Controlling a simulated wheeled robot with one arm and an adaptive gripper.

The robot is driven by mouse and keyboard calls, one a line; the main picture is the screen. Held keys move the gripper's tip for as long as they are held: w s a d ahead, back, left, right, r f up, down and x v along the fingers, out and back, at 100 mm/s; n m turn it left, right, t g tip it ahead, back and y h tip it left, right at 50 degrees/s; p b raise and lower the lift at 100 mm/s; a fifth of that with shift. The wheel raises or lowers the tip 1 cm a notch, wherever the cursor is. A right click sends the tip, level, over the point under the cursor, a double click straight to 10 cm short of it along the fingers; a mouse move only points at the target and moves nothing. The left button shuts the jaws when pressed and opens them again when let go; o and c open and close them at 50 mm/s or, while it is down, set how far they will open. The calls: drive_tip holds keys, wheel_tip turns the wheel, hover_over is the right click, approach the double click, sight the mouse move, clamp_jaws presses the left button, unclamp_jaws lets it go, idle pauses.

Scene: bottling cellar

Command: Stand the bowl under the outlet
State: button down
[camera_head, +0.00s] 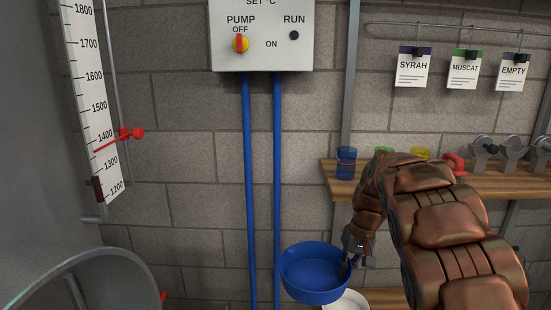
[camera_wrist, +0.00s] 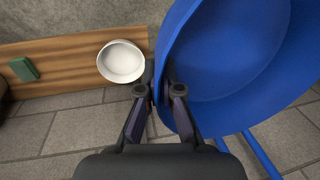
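A wide blue bowl (camera_head: 312,275) hangs in the air in the lower middle of the head view, with its open side up and slightly tilted. My gripper (camera_head: 350,258) is at the bowl's right rim. In the wrist view the bowl (camera_wrist: 225,60) fills the upper right, and the fingers of my gripper (camera_wrist: 162,88) pinch its wall, one inside and one outside. No outlet can be made out clearly; a small red part (camera_head: 163,296) shows beside the tank at the bottom left.
A grey tank (camera_head: 30,190) with a level scale (camera_head: 93,100) and a round hatch stands left. Two blue pipes (camera_head: 277,180) run down from the pump box (camera_head: 262,50). A white bowl (camera_wrist: 121,62) sits on a low wooden shelf (camera_wrist: 70,62). A wooden shelf (camera_head: 335,182) holds coloured cups.

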wheel_tip(320, 180, up, 14)
drive_tip(key=s+p, duration=0.2)
drive_tip(key=p, duration=2)
drive_tip(key=shift+s+a+r, duration=0.15)
drive_tip(key=shift+s+r, duration=0.05)
drive_tip(key=shift+s, duration=0.1)
